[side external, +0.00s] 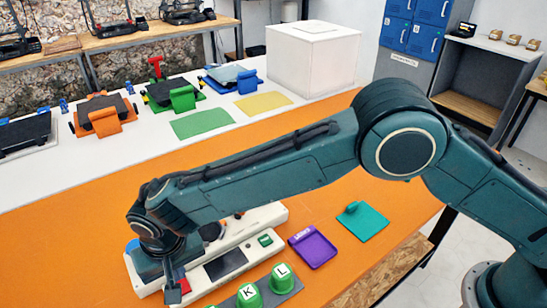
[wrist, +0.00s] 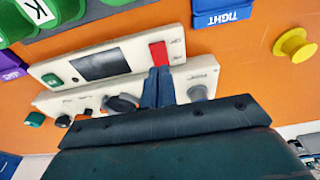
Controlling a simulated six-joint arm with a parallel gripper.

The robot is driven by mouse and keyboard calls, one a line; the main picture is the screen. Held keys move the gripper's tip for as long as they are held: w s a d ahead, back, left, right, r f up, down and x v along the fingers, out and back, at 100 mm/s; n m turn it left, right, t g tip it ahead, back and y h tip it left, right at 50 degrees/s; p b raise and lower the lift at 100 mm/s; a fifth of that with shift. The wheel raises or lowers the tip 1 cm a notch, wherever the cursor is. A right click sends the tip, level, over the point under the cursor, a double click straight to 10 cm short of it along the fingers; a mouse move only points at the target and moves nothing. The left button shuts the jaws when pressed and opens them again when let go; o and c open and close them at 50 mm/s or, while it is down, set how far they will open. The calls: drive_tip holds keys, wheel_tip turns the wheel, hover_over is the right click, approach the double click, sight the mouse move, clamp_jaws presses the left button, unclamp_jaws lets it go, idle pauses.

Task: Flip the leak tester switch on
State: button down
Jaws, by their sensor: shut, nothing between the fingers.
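The leak tester (side external: 205,255) is a long off-white box on the orange mat, with a dark screen, a green button and a red switch (side external: 184,286) at its near left end. In the wrist view the leak tester (wrist: 70,67) lies across the middle, and its red switch (wrist: 158,53) is just beyond my fingertips. My gripper (wrist: 159,72) is shut and empty, its two blue fingers together, over the panel right by the switch. In the side view my gripper (side external: 173,288) also shows beside the switch. I cannot tell whether they touch or which way the switch is set.
Green cups marked K (side external: 249,296) and L (side external: 281,277) stand on a dark base in front of the leak tester. A purple tray (side external: 313,247) and a teal plate (side external: 362,221) lie to the right. A blue TIGHT tray (wrist: 222,16) and yellow knob (wrist: 295,45) show in the wrist view.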

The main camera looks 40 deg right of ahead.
wheel_tip(320, 180, up, 11)
drive_tip(key=s, duration=0.2)
idle(0.3)
drive_tip(key=shift+w+d, duration=0.4)
drive_tip(key=shift+w, duration=0.3)
approach(189, 287)
drive_tip(key=w+f, duration=0.4)
drive_tip(key=f, duration=0.1)
drive_tip(key=shift+f, duration=0.6)
